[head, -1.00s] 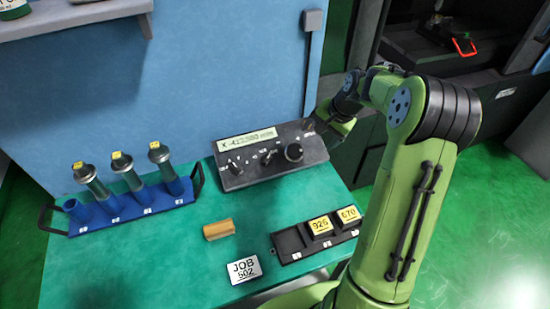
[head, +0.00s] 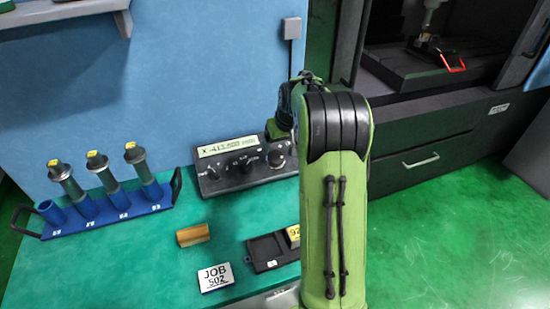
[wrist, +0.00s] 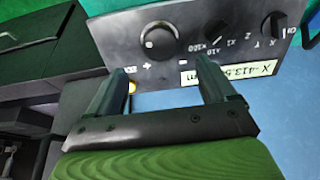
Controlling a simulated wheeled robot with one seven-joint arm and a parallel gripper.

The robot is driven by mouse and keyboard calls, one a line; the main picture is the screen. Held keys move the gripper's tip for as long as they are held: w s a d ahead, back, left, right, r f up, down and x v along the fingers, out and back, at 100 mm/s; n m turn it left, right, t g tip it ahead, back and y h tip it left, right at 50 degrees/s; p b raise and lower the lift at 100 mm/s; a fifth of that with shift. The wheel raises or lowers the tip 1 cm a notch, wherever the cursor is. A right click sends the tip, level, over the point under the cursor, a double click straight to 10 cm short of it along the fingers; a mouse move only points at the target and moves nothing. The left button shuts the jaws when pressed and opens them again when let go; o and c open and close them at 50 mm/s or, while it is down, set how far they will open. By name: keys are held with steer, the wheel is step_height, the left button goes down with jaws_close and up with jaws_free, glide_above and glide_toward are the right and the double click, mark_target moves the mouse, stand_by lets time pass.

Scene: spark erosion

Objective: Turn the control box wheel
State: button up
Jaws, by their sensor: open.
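The control box (head: 222,181) is a dark sloped panel with a lit display on the green table against the blue wall. Its round black wheel (head: 276,158) sits at the right end of the panel, close to my arm. In the wrist view the wheel (wrist: 157,42) shows ahead of my gripper (wrist: 162,68), between the lines of the two fingers. My gripper is open and empty, its fingertips near the panel's edge and apart from the wheel. In the head view my arm hides most of the gripper.
The control box also bears smaller knobs (wrist: 217,32) beside the wheel.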

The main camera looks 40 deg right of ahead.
mark_target(277, 157)
steer(key=b+x, duration=0.1)
steer(key=x, duration=0.7)
steer(key=shift+w+f, duration=0.15)
steer(key=shift+f, duration=0.2)
steer(key=c, duration=1)
steer(key=shift+c, duration=0.2)
steer(key=shift+m, duration=0.3)
steer(key=m, duration=0.4)
steer(key=shift+m+p, duration=0.3)
steer(key=m, duration=0.5)
steer(key=shift+m, duration=0.3)
steer(key=m, duration=1.1)
